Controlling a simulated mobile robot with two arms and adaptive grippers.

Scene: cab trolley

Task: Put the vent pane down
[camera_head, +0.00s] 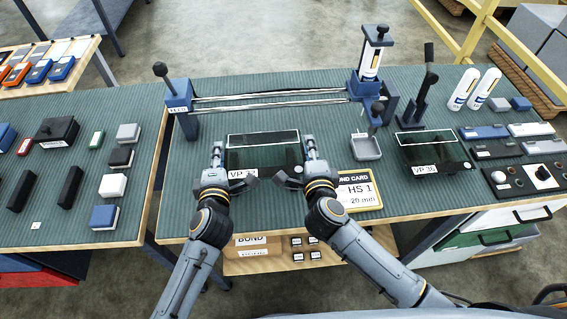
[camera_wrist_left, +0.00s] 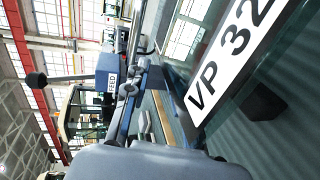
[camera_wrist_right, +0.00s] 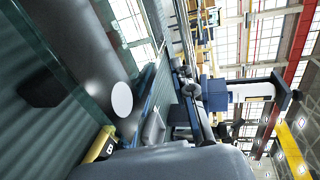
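The vent pane (camera_head: 262,155), a dark glass plate with a white VP label, is between my two grippers above the front of the green-topped bench (camera_head: 340,115). My left gripper (camera_head: 228,172) is shut on its left edge, and my right gripper (camera_head: 301,172) on its right edge. In the left wrist view the pane (camera_wrist_left: 285,75) is close, with the label reading VP 32. In the right wrist view its glass (camera_wrist_right: 75,25) fills the upper left. Part of the label is hidden by a dark finger pad. The gap beneath the pane is hard to judge.
A rail fixture (camera_head: 270,98) with levers runs behind the pane. A yellow bond card (camera_head: 358,190) and small grey tray (camera_head: 366,147) lie to the right. Another labelled pane (camera_head: 430,150) lies farther right, near a black lever stand (camera_head: 415,105). Blocks fill the left bench (camera_head: 75,165).

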